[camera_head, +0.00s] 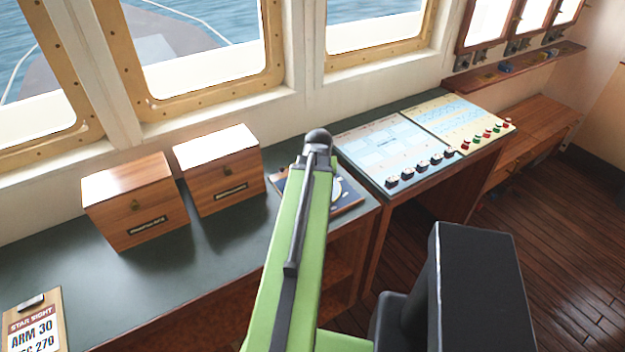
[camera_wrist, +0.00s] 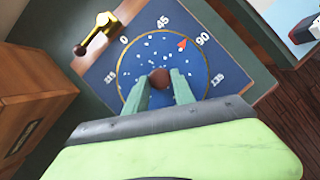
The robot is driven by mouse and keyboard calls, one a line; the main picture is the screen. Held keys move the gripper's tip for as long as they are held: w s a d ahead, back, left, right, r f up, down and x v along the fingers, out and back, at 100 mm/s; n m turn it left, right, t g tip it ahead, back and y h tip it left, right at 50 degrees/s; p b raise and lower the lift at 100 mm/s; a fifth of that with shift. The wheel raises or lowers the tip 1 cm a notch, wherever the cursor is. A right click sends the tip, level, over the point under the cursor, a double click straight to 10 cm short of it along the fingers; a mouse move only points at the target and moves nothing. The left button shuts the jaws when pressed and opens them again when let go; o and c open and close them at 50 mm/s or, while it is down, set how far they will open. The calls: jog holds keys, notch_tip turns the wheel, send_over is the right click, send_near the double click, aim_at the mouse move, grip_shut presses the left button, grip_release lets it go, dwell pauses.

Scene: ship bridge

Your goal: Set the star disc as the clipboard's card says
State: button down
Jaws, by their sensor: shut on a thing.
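The star disc (camera_wrist: 140,62) is a blue round plate with white star dots and a gold rim, set in a blue board with white numbers around it. A red pointer mark (camera_wrist: 182,44) lies between 45 and 90. My gripper (camera_wrist: 162,84) is shut on the round brown knob (camera_wrist: 159,77) at the disc's middle. A brass arm (camera_wrist: 95,33) with a dark knob sits at the board's corner, near 0. In the head view my arm hides most of the disc (camera_head: 337,188) and the gripper. The clipboard (camera_head: 35,322) reads "STAR SIGHT", "ARM 30" and a cut-off line ending "C 270".
Two wooden boxes (camera_head: 134,203) (camera_head: 219,170) stand on the dark green counter (camera_head: 70,265) left of the disc. A control console (camera_head: 385,150) with knobs and buttons stands to the right. Windows line the wall behind. The wooden floor (camera_head: 560,240) is open at right.

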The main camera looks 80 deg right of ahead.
jog(key=shift+d, duration=0.15)
jog(key=c, duration=1.1)
grip_release()
jog(key=shift+o, duration=0.2)
